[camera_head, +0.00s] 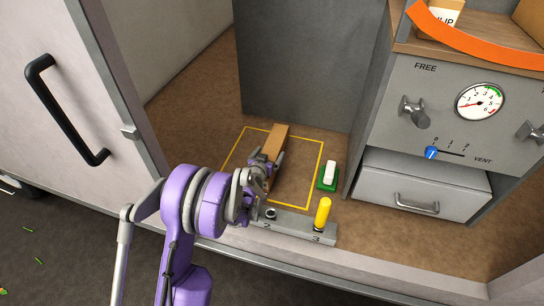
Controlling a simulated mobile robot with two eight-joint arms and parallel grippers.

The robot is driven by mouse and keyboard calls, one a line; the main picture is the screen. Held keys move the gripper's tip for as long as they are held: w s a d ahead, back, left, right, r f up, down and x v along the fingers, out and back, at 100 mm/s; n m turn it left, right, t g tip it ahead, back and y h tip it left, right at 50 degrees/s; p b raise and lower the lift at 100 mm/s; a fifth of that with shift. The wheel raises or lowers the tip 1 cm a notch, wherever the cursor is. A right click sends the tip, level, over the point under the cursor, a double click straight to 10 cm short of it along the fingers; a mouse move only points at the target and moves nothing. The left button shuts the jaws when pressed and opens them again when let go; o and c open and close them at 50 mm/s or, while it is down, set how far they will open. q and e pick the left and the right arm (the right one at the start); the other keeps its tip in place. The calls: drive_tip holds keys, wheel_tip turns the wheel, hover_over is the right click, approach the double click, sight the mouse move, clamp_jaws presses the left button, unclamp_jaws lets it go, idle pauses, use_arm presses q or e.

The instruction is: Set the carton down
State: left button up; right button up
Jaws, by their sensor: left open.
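A brown carton (277,141) stands inside a yellow outlined area (316,171) on the brown floor of the compartment. My left gripper (265,172) is at the carton's near end, with its jaws open. The gripper and wrist hide the carton's near lower part, so I cannot tell whether a finger touches it. My right gripper is not in view.
Right of the outline is a white rocker on a green base (329,175). In front is a grey block (290,226) with a yellow peg (323,212). A panel with a gauge (480,102), blue slider (431,153) and drawer (410,188) stands right. A grey wall (300,65) rises behind.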

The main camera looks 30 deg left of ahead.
sight(277, 140)
use_arm(q)
drive_tip(key=shift+x, duration=1.15)
clamp_jaws()
